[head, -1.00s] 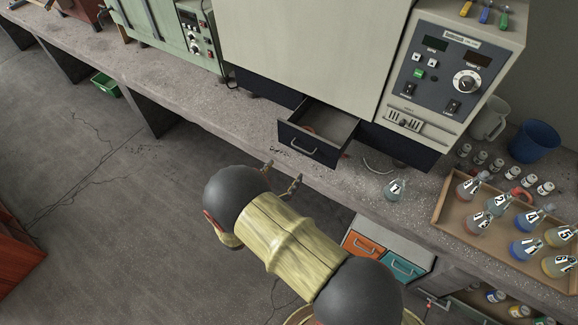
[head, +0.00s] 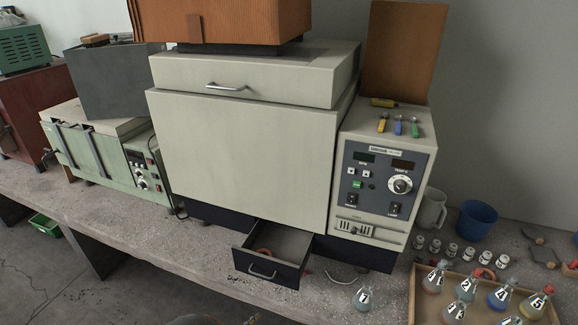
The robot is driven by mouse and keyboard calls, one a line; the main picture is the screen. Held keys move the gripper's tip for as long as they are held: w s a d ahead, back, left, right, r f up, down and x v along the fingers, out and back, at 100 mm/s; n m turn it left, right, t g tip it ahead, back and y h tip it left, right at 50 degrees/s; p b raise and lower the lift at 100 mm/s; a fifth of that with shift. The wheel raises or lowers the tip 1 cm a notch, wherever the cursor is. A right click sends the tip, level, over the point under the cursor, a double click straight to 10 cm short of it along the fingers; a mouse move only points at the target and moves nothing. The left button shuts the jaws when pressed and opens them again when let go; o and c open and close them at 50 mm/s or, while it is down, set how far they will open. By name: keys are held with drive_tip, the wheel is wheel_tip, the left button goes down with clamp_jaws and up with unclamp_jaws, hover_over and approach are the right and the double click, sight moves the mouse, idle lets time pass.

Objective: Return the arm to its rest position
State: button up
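Only slivers of my arm show, at the bottom edge of the head view. A small bit beside them, at the bottom edge, may be a fingertip of my gripper (head: 252,320). The rest of the gripper is cut off by the frame, so I cannot tell whether it is open or shut, or holds anything.
A dark drawer (head: 272,254) stands open under the big cream machine (head: 245,155), with a reddish item inside. A flask (head: 362,298) stands on the concrete bench (head: 110,225). A wooden tray (head: 411,295) of flasks, small bottles and a blue cup (head: 476,220) are at right.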

drive_tip(key=s+d+r+m+g+y, duration=0.2)
drive_tip(key=s+d+r+m+g, duration=1.1)
drive_tip(key=m, duration=0.3)
drive_tip(key=s+d+r+m+t+y, duration=0.1)
drive_tip(key=d+r+m, duration=0.3)
drive_tip(key=r, duration=0.4)
drive_tip(key=s+d+r+m+t+y, duration=0.2)
drive_tip(key=d+r+m+t+y, duration=0.1)
drive_tip(key=r, duration=0.5)
drive_tip(key=s+d+r+m+t+y, duration=0.1)
drive_tip(key=d+r+m+t+y, duration=0.1)
drive_tip(key=d+r+m, duration=0.3)
wheel_tip(320, 180, up, 4)
drive_tip(key=shift+s+d+f+m+y, duration=0.15)
drive_tip(key=shift+d+m+y, duration=0.1)
drive_tip(key=shift+m+y, duration=0.25)
